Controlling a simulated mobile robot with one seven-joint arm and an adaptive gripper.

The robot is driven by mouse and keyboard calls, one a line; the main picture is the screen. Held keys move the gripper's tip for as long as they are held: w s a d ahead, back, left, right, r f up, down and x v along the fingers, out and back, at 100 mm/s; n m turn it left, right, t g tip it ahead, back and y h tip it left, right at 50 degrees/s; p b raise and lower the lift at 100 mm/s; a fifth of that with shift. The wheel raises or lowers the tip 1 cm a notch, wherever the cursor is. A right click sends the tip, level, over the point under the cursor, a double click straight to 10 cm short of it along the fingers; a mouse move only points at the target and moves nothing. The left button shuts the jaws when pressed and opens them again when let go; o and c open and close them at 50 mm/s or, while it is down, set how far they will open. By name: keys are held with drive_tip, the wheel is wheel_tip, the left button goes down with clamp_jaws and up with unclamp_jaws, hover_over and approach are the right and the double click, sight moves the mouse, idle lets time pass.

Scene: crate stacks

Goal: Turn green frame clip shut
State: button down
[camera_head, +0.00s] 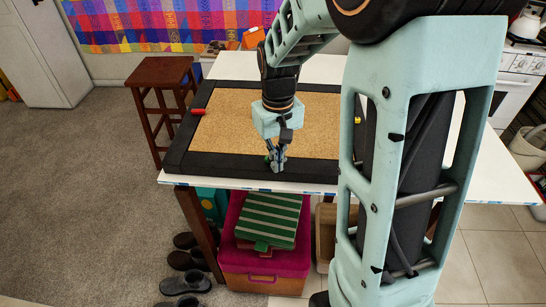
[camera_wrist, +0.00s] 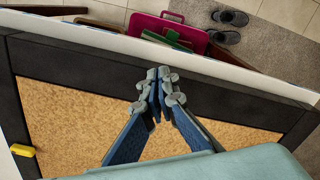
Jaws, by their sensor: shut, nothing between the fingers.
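A cork board (camera_head: 225,130) in a wide black frame (camera_head: 215,166) lies flat on a white table. A small bit of the green clip (camera_head: 267,158) shows beside my fingers on the front bar of the frame; the rest is hidden, and I cannot tell which way it is turned. My gripper (camera_head: 277,162) points down at this front bar. In the wrist view my gripper (camera_wrist: 158,82) has its blue fingers together at the tips, over the black bar (camera_wrist: 90,75), with nothing seen between them. The green clip is not visible there.
A red clip (camera_head: 198,111) sits on the left bar, and a yellow clip (camera_head: 357,120) on the right bar also shows in the wrist view (camera_wrist: 22,150). Below the table's front edge stands a magenta crate (camera_head: 265,262) with striped green things on top. A brown stool (camera_head: 160,72) stands left.

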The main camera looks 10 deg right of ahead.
drive_tip(key=shift+w+d+p, duration=0.2)
drive_tip(key=shift+w+d, duration=0.2)
drive_tip(key=shift+w, duration=0.4)
drive_tip(key=shift+w+d+p, duration=0.2)
drive_tip(key=shift+w+d, duration=0.15)
drive_tip(key=shift+w, duration=0.4)
idle(1.9)
drive_tip(key=shift+w, duration=0.4)
drive_tip(key=shift+s+d, duration=0.1)
drive_tip(key=shift+d, duration=0.05)
idle(0.4)
drive_tip(key=shift+d, duration=0.15)
wheel_tip(320, 180, up, 7)
drive_tip(key=p, duration=0.5)
idle(0.5)
